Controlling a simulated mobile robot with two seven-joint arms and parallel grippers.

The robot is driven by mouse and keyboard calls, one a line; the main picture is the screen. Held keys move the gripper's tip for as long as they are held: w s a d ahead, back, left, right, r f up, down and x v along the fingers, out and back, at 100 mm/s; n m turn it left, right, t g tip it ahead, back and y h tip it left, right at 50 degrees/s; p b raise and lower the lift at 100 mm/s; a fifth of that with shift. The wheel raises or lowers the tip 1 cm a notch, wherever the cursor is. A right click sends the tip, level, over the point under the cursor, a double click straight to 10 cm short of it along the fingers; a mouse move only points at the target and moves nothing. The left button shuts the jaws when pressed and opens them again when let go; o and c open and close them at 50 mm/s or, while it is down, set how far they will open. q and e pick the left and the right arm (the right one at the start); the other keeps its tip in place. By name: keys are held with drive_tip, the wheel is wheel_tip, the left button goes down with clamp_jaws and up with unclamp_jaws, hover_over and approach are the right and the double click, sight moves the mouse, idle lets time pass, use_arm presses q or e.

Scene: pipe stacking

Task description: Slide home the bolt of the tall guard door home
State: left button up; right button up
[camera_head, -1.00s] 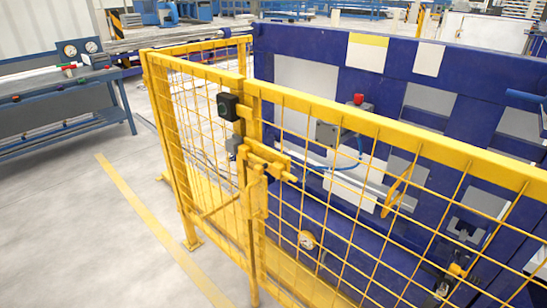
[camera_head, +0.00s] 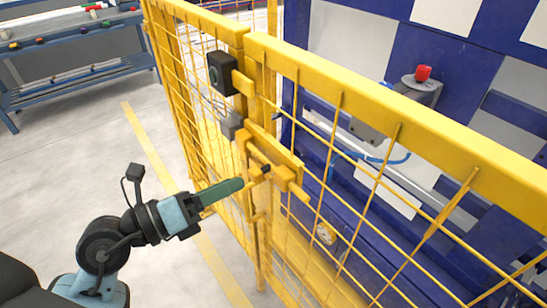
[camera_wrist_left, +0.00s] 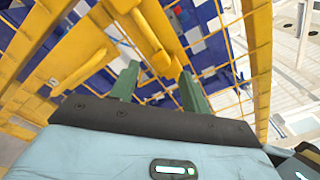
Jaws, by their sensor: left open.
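The tall yellow mesh guard door (camera_head: 350,125) stands closed against the adjoining mesh panel (camera_head: 190,70). Its yellow bolt (camera_head: 285,173) lies across the upper part of the door near the meeting posts, with a short handle sticking out toward me. My left gripper (camera_head: 240,185) is in front of the bolt, with its green fingertips close to the bolt's near side. In the left wrist view my left gripper (camera_wrist_left: 158,80) is open, and the yellow bolt bar (camera_wrist_left: 152,42) shows beyond and between its fingers. I cannot tell whether they touch. My right gripper is not in view.
A blue machine (camera_head: 400,60) stands behind the mesh. A blue workbench (camera_head: 80,60) stands at the back left. The grey floor at left is clear.

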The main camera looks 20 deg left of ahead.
sight(250, 175)
use_arm(q)
drive_tip(key=shift+s, duration=0.1)
drive_tip(key=shift+d+r, duration=0.1)
drive_tip(key=shift+d, duration=0.1)
drive_tip(key=p+x, duration=0.1)
drive_tip(key=x, duration=0.5)
drive_tip(key=shift+a, duration=0.1)
drive_tip(key=shift+x, duration=0.85)
drive_tip(key=shift+c, duration=0.4)
